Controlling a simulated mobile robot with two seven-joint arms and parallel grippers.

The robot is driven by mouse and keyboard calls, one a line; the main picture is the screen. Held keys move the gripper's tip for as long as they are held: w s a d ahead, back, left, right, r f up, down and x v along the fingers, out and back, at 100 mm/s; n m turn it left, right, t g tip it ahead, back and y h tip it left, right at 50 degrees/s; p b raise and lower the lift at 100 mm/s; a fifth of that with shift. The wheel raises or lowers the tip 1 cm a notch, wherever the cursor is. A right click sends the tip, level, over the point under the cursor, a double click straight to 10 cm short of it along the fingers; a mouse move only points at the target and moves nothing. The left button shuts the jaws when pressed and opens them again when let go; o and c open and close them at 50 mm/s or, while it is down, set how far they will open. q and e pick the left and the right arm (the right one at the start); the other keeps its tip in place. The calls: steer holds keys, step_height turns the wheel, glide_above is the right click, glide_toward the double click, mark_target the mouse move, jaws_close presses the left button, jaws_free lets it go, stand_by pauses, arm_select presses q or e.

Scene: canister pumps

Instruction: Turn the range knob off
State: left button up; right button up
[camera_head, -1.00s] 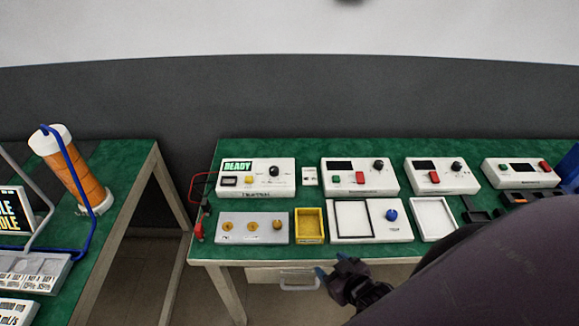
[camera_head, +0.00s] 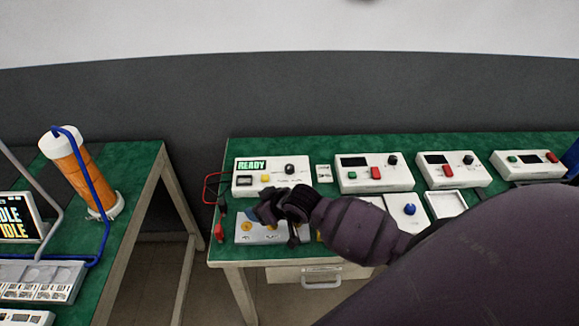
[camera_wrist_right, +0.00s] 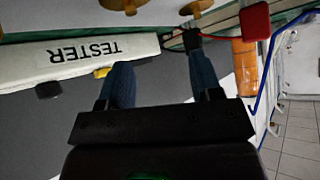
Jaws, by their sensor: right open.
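The white tester (camera_head: 270,181) stands at the back left of the right-hand table, with a READY screen. Its black round knob (camera_head: 290,168) is on the right of its face; a yellow button (camera_head: 265,178) sits near the middle. My right gripper (camera_head: 270,212) is open and empty in front of the tester, over the grey panel (camera_head: 260,238). In the right wrist view the gripper's two blue fingers (camera_wrist_right: 160,70) are spread apart, with the TESTER label (camera_wrist_right: 85,51) and the tester's black knob (camera_wrist_right: 48,90) to their left. My left gripper is not in view.
More white boxes with knobs and buttons (camera_head: 373,172) stand to the right. My right arm hides parts of the front row, where a blue knob (camera_head: 409,209) shows. Red and black leads (camera_head: 212,190) hang at the tester's left. An orange cylinder (camera_head: 80,175) stands on the left table.

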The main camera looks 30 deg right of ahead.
mark_target(290, 166)
steer(key=w, duration=0.1)
steer(key=w+d+g, duration=0.2)
steer(key=w, duration=0.1)
steer(key=shift+r+m+h, duration=0.3)
steer(key=shift+r+h, duration=0.05)
steer(key=shift+h, duration=0.05)
steer(key=w+d+g, duration=0.1)
steer(key=w+d+r+m+g, duration=0.1)
steer(key=d, duration=0.1)
steer(key=shift+h+b, duration=0.3)
steer(key=shift+h, duration=0.1)
steer(key=w+d+r+m+g+h, duration=0.25)
steer(key=d+r+m+g, duration=0.25)
steer(key=d+r, duration=0.45)
steer(key=f, duration=0.3)
steer(key=f+b, duration=0.1)
steer(key=f, duration=0.3)
steer(key=f+b, duration=0.1)
steer(key=f, duration=0.3)
steer(key=shift+w+d+f, duration=0.1)
steer(key=shift+d+f, duration=0.1)
steer(key=shift+d, duration=0.05)
steer(key=c, duration=0.9)
